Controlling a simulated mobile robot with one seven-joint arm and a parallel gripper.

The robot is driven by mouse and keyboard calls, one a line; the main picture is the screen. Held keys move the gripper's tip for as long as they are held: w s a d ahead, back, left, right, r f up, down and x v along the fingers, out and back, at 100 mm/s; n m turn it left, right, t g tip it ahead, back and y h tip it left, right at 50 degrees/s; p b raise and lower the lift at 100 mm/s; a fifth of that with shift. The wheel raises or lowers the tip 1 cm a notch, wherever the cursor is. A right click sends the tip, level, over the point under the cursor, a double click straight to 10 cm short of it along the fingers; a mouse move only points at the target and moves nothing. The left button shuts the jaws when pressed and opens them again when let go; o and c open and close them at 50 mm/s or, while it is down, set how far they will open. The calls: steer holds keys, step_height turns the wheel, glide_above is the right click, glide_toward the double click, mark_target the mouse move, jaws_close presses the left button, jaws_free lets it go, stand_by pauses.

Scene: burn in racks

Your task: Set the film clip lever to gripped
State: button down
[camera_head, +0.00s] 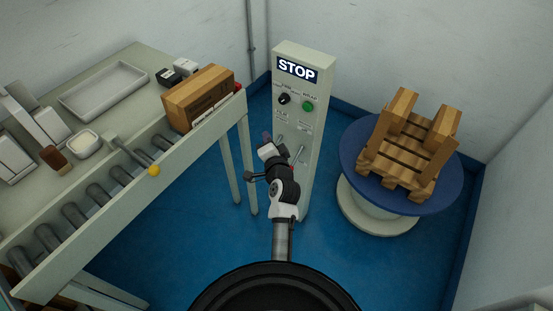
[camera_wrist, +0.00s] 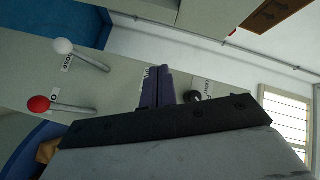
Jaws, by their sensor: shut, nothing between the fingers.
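The grey control column (camera_head: 298,130) carries a STOP sign, a black knob, a green button and levers lower down. In the wrist view, a white-knobbed lever (camera_wrist: 64,47) stands beside a partly readable label ending in "ose". A red-knobbed lever (camera_wrist: 40,104) is beside it, its label mostly hidden. I cannot tell from the labels which is the film clip lever. My gripper (camera_head: 266,137) is in front of the column's lower half. Its purple fingers (camera_wrist: 157,86) are shut and empty, apart from both levers, near the black knob (camera_wrist: 194,97) in the wrist view.
A blue turntable (camera_head: 445,195) with wooden pallets (camera_head: 408,150) stands right. Blue floor lies between.

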steer(key=s+d+f+m+h, duration=0.1)
steer(key=s+f+m, duration=0.2)
steer(key=f, duration=0.4)
steer(key=s+d+f+m+h, duration=0.1)
steer(key=s+d+f+m, duration=0.1)
steer(key=f+m, duration=0.3)
steer(key=shift+s+f+m+h, duration=0.3)
steer(key=shift+s+f+m, duration=0.15)
steer(key=shift+f, duration=0.45)
steer(key=shift+w+d, duration=0.1)
